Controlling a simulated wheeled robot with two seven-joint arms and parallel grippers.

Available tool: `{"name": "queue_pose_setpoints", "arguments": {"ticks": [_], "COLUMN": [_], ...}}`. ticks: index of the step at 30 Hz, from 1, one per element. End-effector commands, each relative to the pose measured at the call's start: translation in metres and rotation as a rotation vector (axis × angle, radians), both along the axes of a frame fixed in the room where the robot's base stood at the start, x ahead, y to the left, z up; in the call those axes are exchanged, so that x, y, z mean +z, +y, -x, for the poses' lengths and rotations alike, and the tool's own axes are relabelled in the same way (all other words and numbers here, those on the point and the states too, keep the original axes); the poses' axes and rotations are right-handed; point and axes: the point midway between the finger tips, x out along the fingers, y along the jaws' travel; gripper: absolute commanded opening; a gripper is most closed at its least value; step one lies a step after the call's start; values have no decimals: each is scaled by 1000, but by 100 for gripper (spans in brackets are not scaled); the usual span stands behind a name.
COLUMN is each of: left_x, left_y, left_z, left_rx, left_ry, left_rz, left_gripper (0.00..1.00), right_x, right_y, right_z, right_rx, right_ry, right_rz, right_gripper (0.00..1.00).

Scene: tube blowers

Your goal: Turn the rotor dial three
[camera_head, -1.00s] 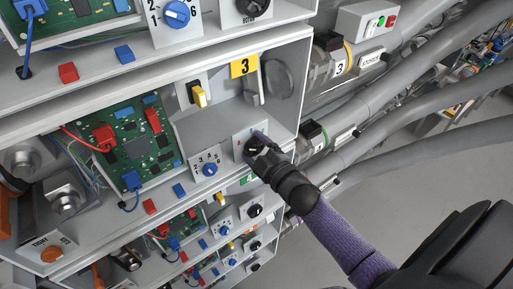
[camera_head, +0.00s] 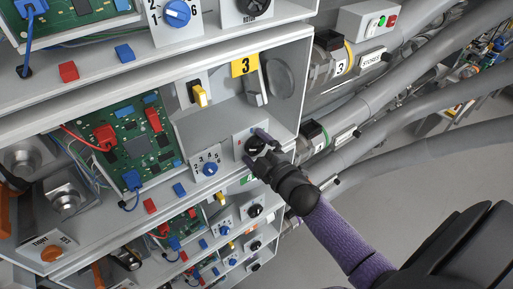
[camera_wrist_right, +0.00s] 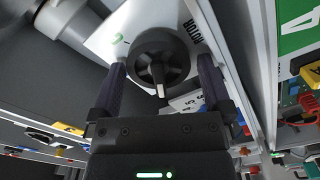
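The rotor dial three (camera_head: 254,146) is a round black knob on a white plate, at the right of the compartment with the yellow "3" label (camera_head: 244,66). In the right wrist view the dial (camera_wrist_right: 158,62) shows face-on, its raised grip bar pointing toward the bottom. "ROTOR" is printed to its right and a green mark is at its upper left. My right gripper (camera_head: 255,149) is open, with one finger on each side of the dial. In the right wrist view its fingers (camera_wrist_right: 163,75) show gaps to the knob. My left gripper is not in view.
A blue numbered dial (camera_head: 210,169) sits left of the rotor dial. A yellow switch (camera_head: 200,95) is above it, and a green circuit board (camera_head: 135,140) is further left. The compartment's side wall (camera_head: 290,95) stands close right. Grey pipes (camera_head: 400,100) run beyond it.

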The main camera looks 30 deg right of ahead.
Motion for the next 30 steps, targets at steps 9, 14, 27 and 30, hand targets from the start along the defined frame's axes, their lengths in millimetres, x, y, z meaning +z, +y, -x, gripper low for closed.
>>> {"name": "queue_pose_setpoints", "arguments": {"ticks": [9,14,27,30], "left_x": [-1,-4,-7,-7], "left_y": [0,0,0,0], "left_z": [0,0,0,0], "left_rx": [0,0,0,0], "left_ry": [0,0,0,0], "left_rz": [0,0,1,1], "left_gripper": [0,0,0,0], "right_x": [-1,-3,0,0], "right_y": [-2,-5,-8,-8], "right_z": [29,69,99,99], "right_rx": [0,-1,1,0], "right_ry": [2,5,0,0], "right_rz": [0,-2,0,0], "right_gripper": [100,100,100,100]}}
